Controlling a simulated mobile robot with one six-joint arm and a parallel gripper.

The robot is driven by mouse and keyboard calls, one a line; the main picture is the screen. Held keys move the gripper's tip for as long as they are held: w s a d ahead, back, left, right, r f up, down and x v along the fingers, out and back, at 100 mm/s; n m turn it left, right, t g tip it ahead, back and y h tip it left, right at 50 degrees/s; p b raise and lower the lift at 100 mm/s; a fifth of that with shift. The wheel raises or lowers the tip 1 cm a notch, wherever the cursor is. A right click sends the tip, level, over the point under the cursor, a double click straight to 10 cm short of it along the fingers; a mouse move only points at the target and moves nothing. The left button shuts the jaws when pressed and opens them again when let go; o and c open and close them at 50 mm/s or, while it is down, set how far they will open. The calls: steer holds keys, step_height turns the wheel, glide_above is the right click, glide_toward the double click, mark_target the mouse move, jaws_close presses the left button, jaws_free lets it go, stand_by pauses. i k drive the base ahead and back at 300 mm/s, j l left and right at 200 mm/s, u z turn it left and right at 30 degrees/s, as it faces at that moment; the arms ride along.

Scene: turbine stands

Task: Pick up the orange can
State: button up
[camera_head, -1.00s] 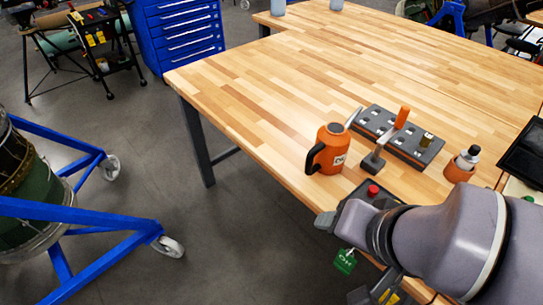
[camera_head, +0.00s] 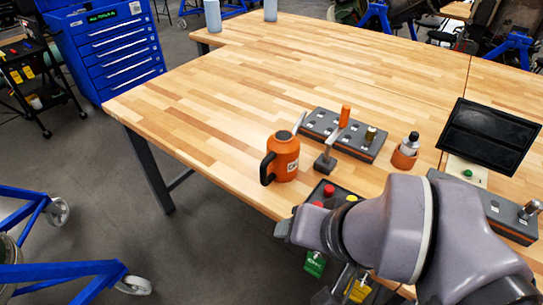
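The orange can (camera_head: 285,158) stands upright on the wooden table (camera_head: 215,110) near its front edge. It has a black handle on its left side and a pale label on its front. My arm comes in from the lower right. Its end, my gripper (camera_head: 284,230), is in front of the table edge, below the can in the picture and apart from it. The fingers are mostly hidden behind my arm, so I cannot see whether they are open.
A grey block with an orange-handled lever (camera_head: 327,160) stands just right of the can. Behind it lies a dark panel (camera_head: 360,140). An orange cup with a bottle (camera_head: 405,157) and a black screen (camera_head: 490,137) are farther right. The table's left part is clear.

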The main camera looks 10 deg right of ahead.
mark_target(282, 160)
steer(key=u, duration=4.55)
steer(key=z, duration=4.55)
steer(key=i+j+z, duration=0.1)
steer(key=j+z, duration=0.75)
